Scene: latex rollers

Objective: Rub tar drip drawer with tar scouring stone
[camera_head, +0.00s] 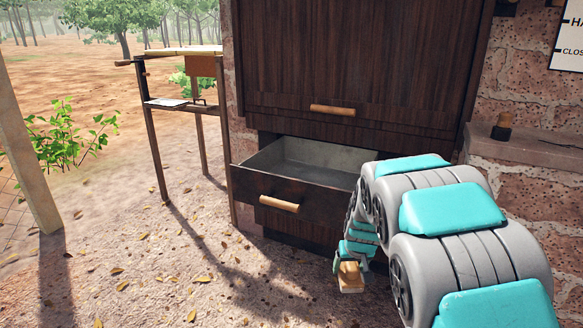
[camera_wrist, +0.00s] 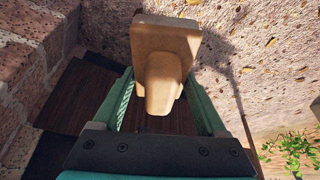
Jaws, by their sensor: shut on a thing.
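The drawer (camera_head: 322,206) sticks out open from the lower part of a dark wooden cabinet, with a grey interior and a wooden handle (camera_head: 280,203). Its visible inside looks empty; my arm hides its right end. My gripper (camera_head: 354,258) is in front of the drawer, low and to the right of its handle. It is shut on a tan block with a stubby grip, seemingly the scouring stone (camera_head: 350,279). In the wrist view the stone (camera_wrist: 165,45) sits between the two green fingers of my gripper (camera_wrist: 163,100), its wide head beyond the fingertips.
The dark cabinet (camera_head: 360,60) has another wooden handle above the drawer. A spindly wooden stand (camera_head: 155,130) is at the left. A brick wall with a ledge (camera_head: 540,150) holding a small brown object (camera_head: 502,127) is at the right. Leaf-strewn ground (camera_head: 150,270) is open at front left.

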